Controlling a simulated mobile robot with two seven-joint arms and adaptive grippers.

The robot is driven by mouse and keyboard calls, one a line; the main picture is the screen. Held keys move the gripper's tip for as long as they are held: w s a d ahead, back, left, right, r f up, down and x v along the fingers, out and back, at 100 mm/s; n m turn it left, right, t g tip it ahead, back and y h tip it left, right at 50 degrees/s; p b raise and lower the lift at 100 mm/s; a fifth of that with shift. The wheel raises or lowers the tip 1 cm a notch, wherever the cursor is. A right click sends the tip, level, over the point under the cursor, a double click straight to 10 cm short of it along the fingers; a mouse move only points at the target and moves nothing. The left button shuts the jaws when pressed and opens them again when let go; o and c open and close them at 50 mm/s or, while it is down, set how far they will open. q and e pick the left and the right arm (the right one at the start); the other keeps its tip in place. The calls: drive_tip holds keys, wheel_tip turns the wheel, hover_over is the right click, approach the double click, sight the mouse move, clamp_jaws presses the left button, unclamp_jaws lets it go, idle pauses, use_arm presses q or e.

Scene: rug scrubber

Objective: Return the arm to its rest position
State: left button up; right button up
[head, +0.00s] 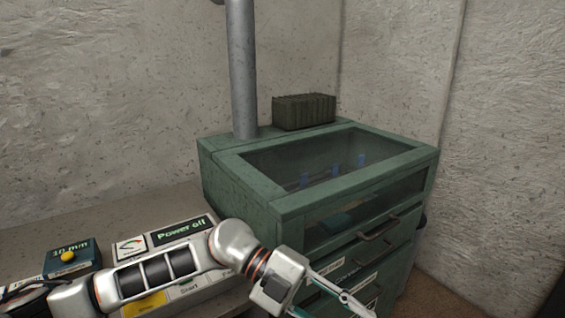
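My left arm comes in from the lower left and reaches across the control panel. Its gripper (330,302) is at the bottom edge, in front of the drawer fronts of the green cabinet (240,190). The fingers point down and to the right, and the frame's bottom edge cuts them off, so their opening is unclear. I see nothing held in the visible part. My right gripper is not in view.
The panel carries a "Power off" label (180,231), a gauge (131,247) and a box with a yellow button (68,256). The cabinet has a glass lid, blue pieces inside and drawer handles (378,228). A grey pipe (242,70) and dark ribbed block (304,111) stand on top.

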use_arm(q)
drive_tip(key=w+a+r+n+t+h, duration=0.1)
drive_tip(key=w+r+n+t+h, duration=0.2)
drive_tip(key=w+n+t+h, duration=0.55)
drive_tip(key=w+a+f+n+t+y, duration=0.3)
drive_tip(key=a+f+n+t+y, duration=0.6)
drive_tip(key=a+f+n+t, duration=0.4)
drive_tip(key=s+a+f+n+g+y, duration=0.1)
drive_tip(key=s+a+f+n+y, duration=0.2)
drive_tip(key=s+a+f, duration=0.2)
drive_tip(key=s+a+f+n+g+y, duration=0.2)
drive_tip(key=s+a+f, duration=0.4)
drive_tip(key=f, duration=0.6)
drive_tip(key=s+a+f+n+g+y, duration=0.1)
drive_tip(key=s+a+f+n+y, duration=0.3)
drive_tip(key=f, duration=0.5)
drive_tip(key=shift+s+a+y, duration=0.45)
drive_tip(key=shift+s+a, duration=0.35)
drive_tip(key=shift+a, duration=0.45)
